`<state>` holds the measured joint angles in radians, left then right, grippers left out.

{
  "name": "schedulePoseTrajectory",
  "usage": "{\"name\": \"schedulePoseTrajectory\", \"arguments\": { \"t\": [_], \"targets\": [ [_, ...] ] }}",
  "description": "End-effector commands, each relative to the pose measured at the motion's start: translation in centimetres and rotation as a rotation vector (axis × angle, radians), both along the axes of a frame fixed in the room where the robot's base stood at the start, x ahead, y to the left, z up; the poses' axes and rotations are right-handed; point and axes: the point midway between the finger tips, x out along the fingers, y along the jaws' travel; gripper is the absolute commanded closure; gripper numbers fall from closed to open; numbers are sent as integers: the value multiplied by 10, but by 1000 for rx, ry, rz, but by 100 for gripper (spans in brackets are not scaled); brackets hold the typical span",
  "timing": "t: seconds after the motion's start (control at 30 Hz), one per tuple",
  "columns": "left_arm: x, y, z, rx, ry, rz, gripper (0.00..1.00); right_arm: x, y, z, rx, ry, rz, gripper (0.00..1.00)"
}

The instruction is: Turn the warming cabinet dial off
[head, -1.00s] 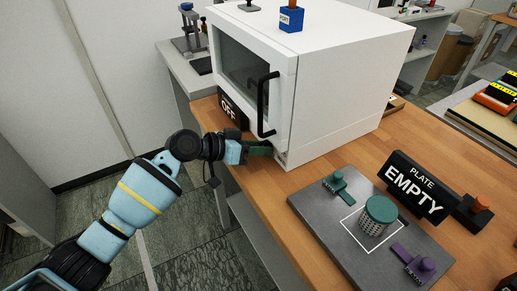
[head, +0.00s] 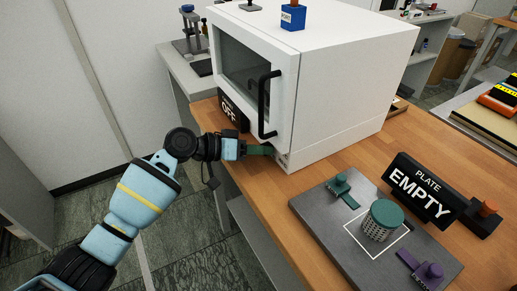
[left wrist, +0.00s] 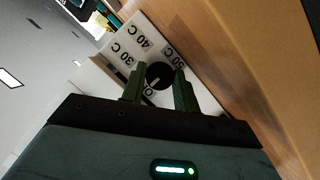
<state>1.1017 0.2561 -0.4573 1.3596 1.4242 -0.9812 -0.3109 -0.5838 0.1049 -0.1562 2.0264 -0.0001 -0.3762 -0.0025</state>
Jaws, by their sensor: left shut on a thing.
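The warming cabinet (head: 340,75) is a white box with a dark window and a black door handle (head: 267,104). Its dial (left wrist: 160,74) is a round black knob on a white panel marked 30 C, 40 C and 50 C, with a partly covered label starting with O. A pale mark on the knob points toward that label. My left gripper (left wrist: 157,88) is shut on the dial, a green finger on each side. In the head view my left gripper (head: 268,150) reaches the cabinet's lower front, and the dial is hidden there. My right gripper is out of view.
A black OFF sign (head: 232,109) stands at the cabinet's front, behind my gripper. A grey plate (head: 335,222) with a green-lidded container (head: 382,220) and a PLATE EMPTY sign (head: 425,187) are on the wooden bench at right. A blue block (head: 292,18) sits on top of the cabinet.

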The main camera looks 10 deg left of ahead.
Motion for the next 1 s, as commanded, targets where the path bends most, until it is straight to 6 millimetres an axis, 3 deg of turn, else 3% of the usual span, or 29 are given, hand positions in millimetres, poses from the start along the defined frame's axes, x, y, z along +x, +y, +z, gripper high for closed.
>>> {"name": "schedulePoseTrajectory", "arguments": {
  "t": [0.03, 0.2, 0.57, 1.0],
  "targets": [
    [0, 0, 0, -1, 1, 1, 67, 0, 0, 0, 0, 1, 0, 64],
    [0, 0, 0, -1, 0, 1, 48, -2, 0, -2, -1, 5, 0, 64],
    [-2, 6, 2, -1, -1, 2, 48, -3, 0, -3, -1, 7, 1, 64],
    [-25, 61, 21, 1, 0, 2, 48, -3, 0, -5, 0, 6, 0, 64]
  ]
}}
